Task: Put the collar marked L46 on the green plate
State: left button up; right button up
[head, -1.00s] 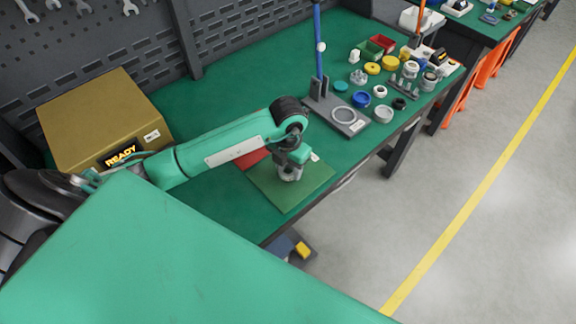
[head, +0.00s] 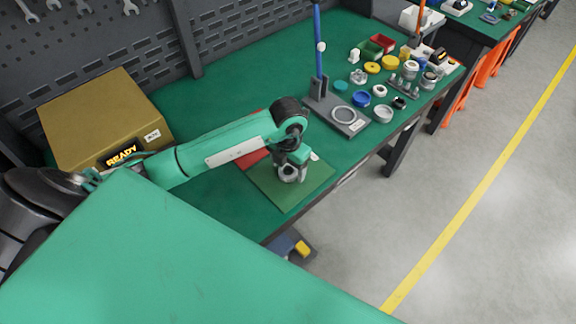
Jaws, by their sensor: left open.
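The green plate (head: 288,201) lies on the near part of the bench. A grey ring-like piece (head: 289,174), which looks like a collar, is on or just above the plate, at the tips of my left gripper (head: 293,168). The gripper points down and is open around or right beside the piece; the exact contact is too small to tell. I cannot read a L46 mark on it. My right gripper does not show.
A red plate (head: 253,156) lies behind the green one, partly hidden by my arm. A grey stand (head: 345,119) with a blue post is to the right, with several rings and caps beyond. A gold box (head: 95,115) reading READY stands at left.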

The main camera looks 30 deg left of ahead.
aim_at(288, 171)
pick_arm(q)
notch_tip(288, 171, up, 12)
jog(key=p, duration=0.6)
jog(key=shift+f+p, duration=0.25)
jog(key=shift+p, duration=0.1)
